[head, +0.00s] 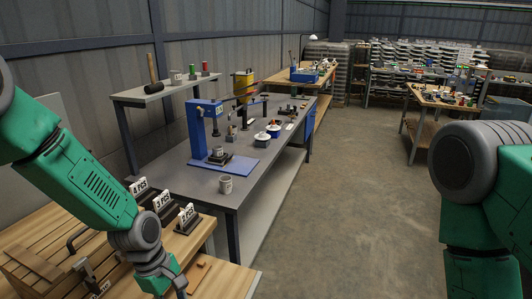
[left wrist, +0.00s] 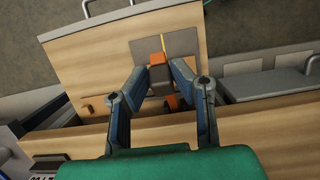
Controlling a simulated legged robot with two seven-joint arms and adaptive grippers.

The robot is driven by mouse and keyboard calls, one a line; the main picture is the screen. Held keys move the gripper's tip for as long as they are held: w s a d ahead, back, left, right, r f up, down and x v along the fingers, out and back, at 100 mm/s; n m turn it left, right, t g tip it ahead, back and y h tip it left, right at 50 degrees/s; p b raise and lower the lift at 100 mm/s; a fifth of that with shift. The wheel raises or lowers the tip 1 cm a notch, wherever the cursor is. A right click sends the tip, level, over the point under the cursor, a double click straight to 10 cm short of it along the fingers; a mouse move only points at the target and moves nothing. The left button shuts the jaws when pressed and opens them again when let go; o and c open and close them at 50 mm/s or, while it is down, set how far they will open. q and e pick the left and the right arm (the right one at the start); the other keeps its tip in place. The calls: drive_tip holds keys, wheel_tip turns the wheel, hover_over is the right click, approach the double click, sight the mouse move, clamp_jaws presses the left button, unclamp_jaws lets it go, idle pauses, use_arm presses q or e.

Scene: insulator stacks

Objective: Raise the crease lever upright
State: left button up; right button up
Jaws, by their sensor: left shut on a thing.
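In the left wrist view, my left gripper (left wrist: 160,72) is closed on a dark brown piece with orange parts, which looks like the crease lever (left wrist: 158,84). It stands over a wooden board (left wrist: 90,60) with a dark rectangular patch and a thin yellow line. The fingers partly hide the lever, so its exact tilt cannot be told. In the head view, my left gripper (head: 178,284) is at the bottom edge, over the wooden bench, with its fingertips cut off. My right arm shows at the right; its gripper is out of view.
A bent dark handle (head: 76,236) is farther left. A grey workbench (head: 190,172) with a blue press (head: 198,130) stands beyond. The floor (head: 340,200) to the right is clear.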

use_arm(q)
drive_tip(key=shift+w+r, duration=0.1)
drive_tip(key=shift+w, duration=0.05)
drive_tip(key=shift+w+a+r+p, duration=0.2)
drive_tip(key=shift+a+r+p, duration=0.15)
drive_tip(key=shift+a, duration=0.1)
drive_tip(key=shift+w+a+r+p, duration=0.15)
drive_tip(key=shift+a+r+p, duration=0.1)
drive_tip(key=shift+a+p, duration=0.15)
drive_tip(key=shift+a, duration=0.2)
drive_tip(key=shift+w+a+r+p, duration=0.25)
drive_tip(key=shift+a+r, duration=0.1)
drive_tip(key=shift+a, duration=0.2)
drive_tip(key=shift+w+a+r+p, duration=0.2)
drive_tip(key=shift+a+r+p, duration=0.1)
drive_tip(key=shift+a, duration=0.35)
